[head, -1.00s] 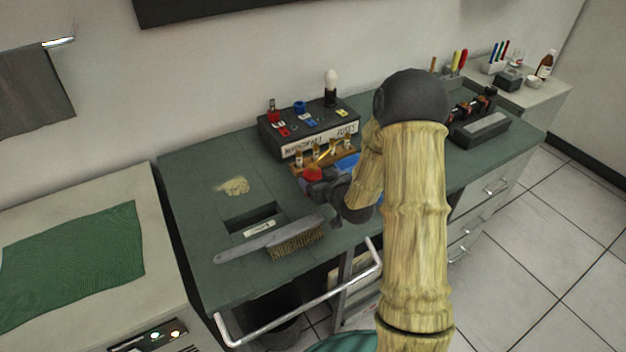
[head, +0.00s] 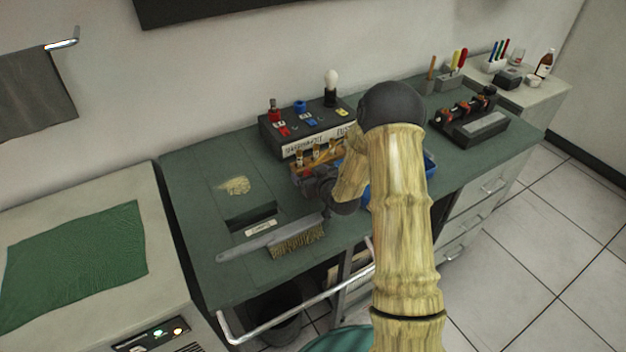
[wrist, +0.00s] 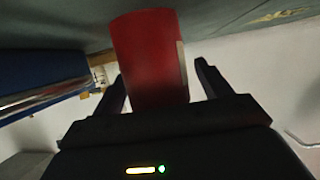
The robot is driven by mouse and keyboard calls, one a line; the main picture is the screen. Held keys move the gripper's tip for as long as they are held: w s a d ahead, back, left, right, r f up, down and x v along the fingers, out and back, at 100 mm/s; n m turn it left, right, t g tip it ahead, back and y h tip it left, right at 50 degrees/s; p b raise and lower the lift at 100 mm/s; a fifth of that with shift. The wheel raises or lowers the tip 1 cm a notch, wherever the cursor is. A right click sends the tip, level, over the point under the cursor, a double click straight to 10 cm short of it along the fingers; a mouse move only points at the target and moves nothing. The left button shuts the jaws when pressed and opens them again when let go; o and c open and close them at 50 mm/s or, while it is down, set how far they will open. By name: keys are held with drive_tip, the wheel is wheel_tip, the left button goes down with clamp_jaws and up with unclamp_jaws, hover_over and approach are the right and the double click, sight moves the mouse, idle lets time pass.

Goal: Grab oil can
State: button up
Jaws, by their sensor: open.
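A red cylinder, which looks like the oil can (wrist: 150,58), fills the middle of the wrist view, with a pale label edge on its right side. My gripper (wrist: 158,74) is open, with one dark finger on each side of the red body. A gap shows on the right; contact on the left cannot be told. In the head view my wrist and forearm cover this spot, and the red can cannot be made out there.
A black labelled box (head: 290,127) and a wooden rack (head: 301,168) stand behind my wrist. A blue tray (head: 430,164) shows right of my arm. A brush (head: 298,240) lies at the bench front, near a slot.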

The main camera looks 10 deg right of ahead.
drive_tip(key=shift+c, duration=0.3)
drive_tip(key=c, duration=1.2)
drive_tip(key=shift+o, duration=0.2)
wheel_tip(320, 180, up, 10)
drive_tip(key=shift+r+b, duration=0.1)
drive_tip(key=shift+b, duration=0.45)
